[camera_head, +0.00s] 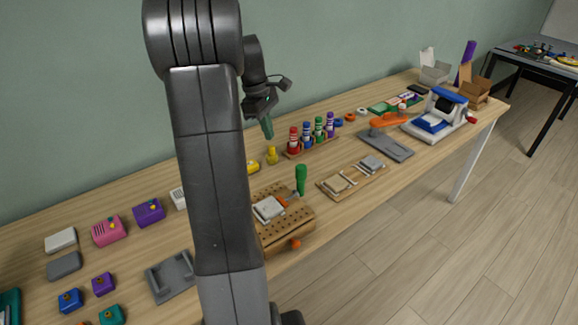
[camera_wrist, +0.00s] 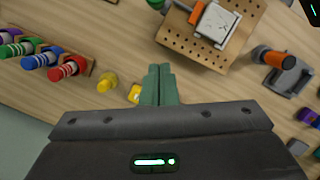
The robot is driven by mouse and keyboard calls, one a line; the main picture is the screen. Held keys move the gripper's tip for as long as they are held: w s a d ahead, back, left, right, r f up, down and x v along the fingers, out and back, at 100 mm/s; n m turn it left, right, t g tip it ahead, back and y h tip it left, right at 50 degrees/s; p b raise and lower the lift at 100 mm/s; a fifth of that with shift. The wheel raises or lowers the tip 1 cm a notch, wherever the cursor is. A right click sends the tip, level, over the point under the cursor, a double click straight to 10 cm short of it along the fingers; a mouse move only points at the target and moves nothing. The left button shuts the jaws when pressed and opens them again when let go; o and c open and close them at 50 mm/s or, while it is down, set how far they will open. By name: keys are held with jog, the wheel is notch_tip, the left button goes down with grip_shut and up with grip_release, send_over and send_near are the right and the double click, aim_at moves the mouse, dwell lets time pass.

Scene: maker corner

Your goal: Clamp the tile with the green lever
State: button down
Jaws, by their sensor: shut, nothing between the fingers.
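The green lever (camera_head: 301,180) stands upright on a perforated wooden block (camera_head: 286,222) near the front of the bench. A pale grey tile (camera_head: 267,209) lies on the block, left of the lever, with an orange part close to its edge. In the wrist view the tile (camera_wrist: 218,22) is at the top right on the block (camera_wrist: 172,33), and the lever's green top (camera_wrist: 156,4) is cut by the upper edge. My gripper (camera_head: 267,132) has teal fingers, shut and empty, above the back of the bench, apart from block and lever. It also shows in the wrist view (camera_wrist: 160,72).
A rack with several coloured bottles (camera_head: 307,143) stands behind the block, with a yellow piece (camera_head: 271,155) beside it. A wooden board with small parts (camera_head: 352,180) lies to the right. A grey holder (camera_head: 170,277) is left. My arm hides part of the bench.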

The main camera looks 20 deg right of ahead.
aim_at(301, 181)
jog(key=shift+w+d+r+m, duration=0.1)
jog(key=shift+w+m, duration=0.1)
jog(key=shift+m, duration=0.1)
jog(key=x, duration=1)
jog(key=s+d, duration=0.2)
jog(key=d, duration=0.1)
jog(key=shift+s, duration=0.4)
jog(key=shift+s+d+t+b, duration=0.1)
jog(key=shift+s+t+b, duration=0.2)
jog(key=shift+t, duration=0.1)
